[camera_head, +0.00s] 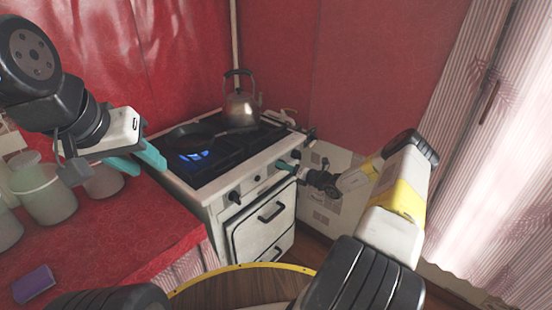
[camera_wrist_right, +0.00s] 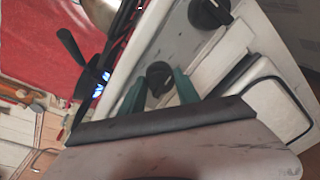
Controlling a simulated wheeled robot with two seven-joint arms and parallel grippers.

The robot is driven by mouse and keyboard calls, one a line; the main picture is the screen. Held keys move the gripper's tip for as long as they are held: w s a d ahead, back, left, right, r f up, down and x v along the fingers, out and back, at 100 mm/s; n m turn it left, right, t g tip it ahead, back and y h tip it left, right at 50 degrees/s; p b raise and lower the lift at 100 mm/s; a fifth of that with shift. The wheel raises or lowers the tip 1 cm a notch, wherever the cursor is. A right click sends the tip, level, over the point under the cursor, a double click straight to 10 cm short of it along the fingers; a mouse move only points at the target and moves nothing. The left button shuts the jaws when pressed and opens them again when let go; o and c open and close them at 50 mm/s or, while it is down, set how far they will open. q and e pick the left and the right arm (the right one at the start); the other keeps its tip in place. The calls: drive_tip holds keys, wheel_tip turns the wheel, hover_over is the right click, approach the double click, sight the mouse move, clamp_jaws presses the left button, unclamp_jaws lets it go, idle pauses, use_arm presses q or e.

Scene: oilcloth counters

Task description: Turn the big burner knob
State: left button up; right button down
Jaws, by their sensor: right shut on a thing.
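The white stove (camera_head: 185,183) has a front panel with black knobs. One knob (camera_head: 234,197) shows at the left of the panel. My right gripper (camera_head: 287,165) is at the panel's right part. In the right wrist view a black burner knob (camera_wrist_right: 159,77) sits between the teal fingers of my right gripper (camera_wrist_right: 160,90), which is shut on it. Another black knob (camera_wrist_right: 209,12) is beyond it, clear of the fingers. I cannot tell from size which is the big burner knob. My left gripper (camera_head: 150,168) is open and empty, above the red counter at the left.
A blue flame (camera_head: 194,155) burns under a dark pan (camera_head: 190,135). A metal kettle (camera_head: 241,106) stands at the back of the stove. Jars (camera_head: 48,192) and a purple sponge (camera_head: 33,283) are on the red counter (camera_head: 130,235). The oven door (camera_head: 262,228) is closed below the knobs.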

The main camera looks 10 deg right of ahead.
idle(0.4)
drive_tip(key=c, duration=1.2)
unclamp_jaws()
drive_tip(key=shift+o, duration=0.2)
drive_tip(key=v, duration=0.7)
drive_tip(key=shift+s+d, duration=0.25)
drive_tip(key=shift+d, duration=0.05)
